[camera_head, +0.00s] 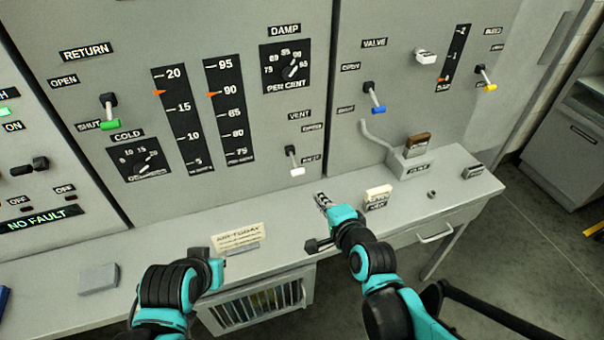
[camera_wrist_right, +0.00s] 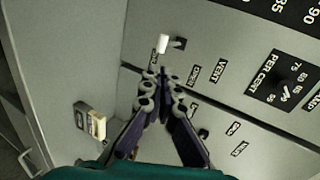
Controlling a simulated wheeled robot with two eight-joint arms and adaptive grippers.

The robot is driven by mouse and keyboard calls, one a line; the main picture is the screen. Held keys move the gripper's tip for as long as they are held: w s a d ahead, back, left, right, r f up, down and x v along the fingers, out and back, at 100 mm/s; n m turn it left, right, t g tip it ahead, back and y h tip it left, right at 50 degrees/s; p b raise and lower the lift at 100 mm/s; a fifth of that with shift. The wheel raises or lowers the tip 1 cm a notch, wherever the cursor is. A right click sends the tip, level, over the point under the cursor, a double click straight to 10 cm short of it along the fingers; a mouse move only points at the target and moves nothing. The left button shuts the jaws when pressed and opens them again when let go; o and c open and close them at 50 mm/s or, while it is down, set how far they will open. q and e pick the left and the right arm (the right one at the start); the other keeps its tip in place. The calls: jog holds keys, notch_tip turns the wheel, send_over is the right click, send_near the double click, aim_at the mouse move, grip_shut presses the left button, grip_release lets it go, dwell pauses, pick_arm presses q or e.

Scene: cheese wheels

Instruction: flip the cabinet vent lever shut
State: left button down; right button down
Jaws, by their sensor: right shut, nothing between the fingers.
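The vent lever (camera_head: 297,171) is a white-tipped handle on a dark pivot, low on the middle grey cabinet panel. Its handle points down, beside the lower of the two small labels under the VENT label (camera_head: 299,115). The lever also shows in the right wrist view (camera_wrist_right: 162,44), just beyond the fingertips. My right gripper (camera_head: 321,199) is shut and empty, below and slightly right of the lever, apart from it in the head view. It also shows in the right wrist view (camera_wrist_right: 160,77). My left gripper (camera_head: 203,255) is low at left; its fingers are not clear.
A grey desk ledge (camera_head: 165,240) runs below the panels. A paper card (camera_head: 238,237), a cream switch (camera_head: 378,195) and a brown-topped box (camera_head: 416,150) stand on it. Other levers include a green one (camera_head: 109,125) and a blue one (camera_head: 377,108).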

aim_at(299, 173)
jog(key=shift+m, duration=0.3)
jog(key=b+x, duration=0.4)
jog(key=x, duration=0.9)
jog(key=shift+w+a+b, duration=0.15)
jog(key=shift+a+b, duration=0.05)
jog(key=shift+b, duration=0.2)
jog(key=shift+w+a+f, duration=0.1)
jog(key=shift+w, duration=0.3)
jog(key=shift+w+f+b, duration=0.2)
jog(key=shift+f+b, duration=0.75)
jog(key=shift+f, duration=0.15)
jog(key=shift+r, duration=0.1)
